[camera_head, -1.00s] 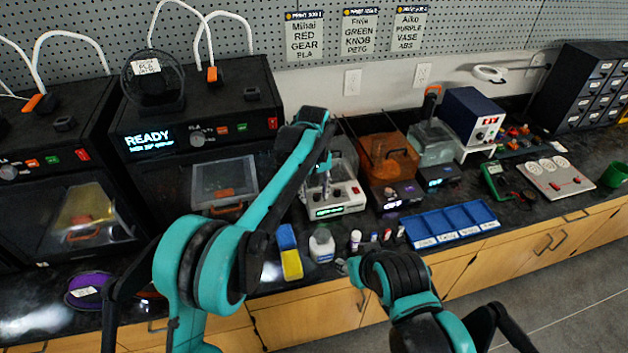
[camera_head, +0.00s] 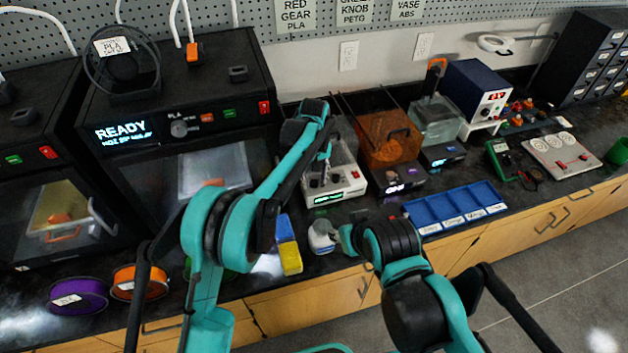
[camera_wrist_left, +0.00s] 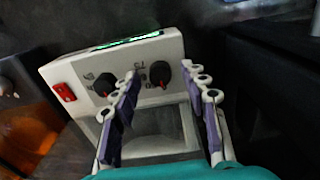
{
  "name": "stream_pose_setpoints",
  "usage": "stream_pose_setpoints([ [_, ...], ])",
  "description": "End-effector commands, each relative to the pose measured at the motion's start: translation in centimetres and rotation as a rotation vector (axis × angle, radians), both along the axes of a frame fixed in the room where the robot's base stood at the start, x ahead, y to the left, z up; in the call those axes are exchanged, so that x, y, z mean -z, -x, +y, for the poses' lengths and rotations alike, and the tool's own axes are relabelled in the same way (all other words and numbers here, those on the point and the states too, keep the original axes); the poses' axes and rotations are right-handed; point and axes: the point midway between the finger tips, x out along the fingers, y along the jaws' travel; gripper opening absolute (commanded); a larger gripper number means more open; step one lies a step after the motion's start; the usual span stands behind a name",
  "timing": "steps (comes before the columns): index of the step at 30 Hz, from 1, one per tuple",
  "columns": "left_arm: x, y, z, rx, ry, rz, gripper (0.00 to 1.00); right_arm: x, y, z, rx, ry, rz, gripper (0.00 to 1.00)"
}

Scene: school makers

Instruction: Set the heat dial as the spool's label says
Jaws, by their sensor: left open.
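My left gripper (camera_head: 325,155) is over the white bench unit (camera_head: 347,186) with a lit green display. In the left wrist view its open fingers (camera_wrist_left: 167,80) reach toward the panel, with one black, red-marked dial (camera_wrist_left: 160,74) between or just beyond the fingertips; contact cannot be told. A second such dial (camera_wrist_left: 105,84) is left of the fingers. A black spool (camera_head: 122,75) with a white PLA label (camera_head: 113,47) is on the printer; its smaller print is unreadable. The printer has its own dial (camera_head: 179,129). My right gripper cannot be made out.
The printer (camera_head: 205,80) reads READY. Purple (camera_head: 79,296) and orange (camera_head: 138,281) labelled spools lie in front of it. An orange tank (camera_head: 388,137) stands right of the bench unit. A yellow-blue block (camera_head: 289,257) and a white bottle (camera_head: 321,238) stand near the front edge.

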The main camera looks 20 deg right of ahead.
Motion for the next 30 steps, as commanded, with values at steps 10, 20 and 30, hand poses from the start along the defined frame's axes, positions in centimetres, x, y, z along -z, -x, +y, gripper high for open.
stream_pose_setpoints([
  [10, 0.21, 0.0, 0.0, 0.0, 0.0, 0.0, 0.29, 0.02, -0.01, 0.0, 0.0, 0.0, 0.0, 0.4],
  [20, 0.2, 0.0, 0.0, 0.004, 0.0, 0.0, 0.0, -0.01, -0.01, 0.0, 0.0, 0.0, 0.0, 0.4],
  [30, 0.14, 0.01, 0.0, 0.129, 0.0, 0.0, 0.0, -0.67, -0.01, 0.0, 0.0, 0.0, 0.0, 0.4],
])
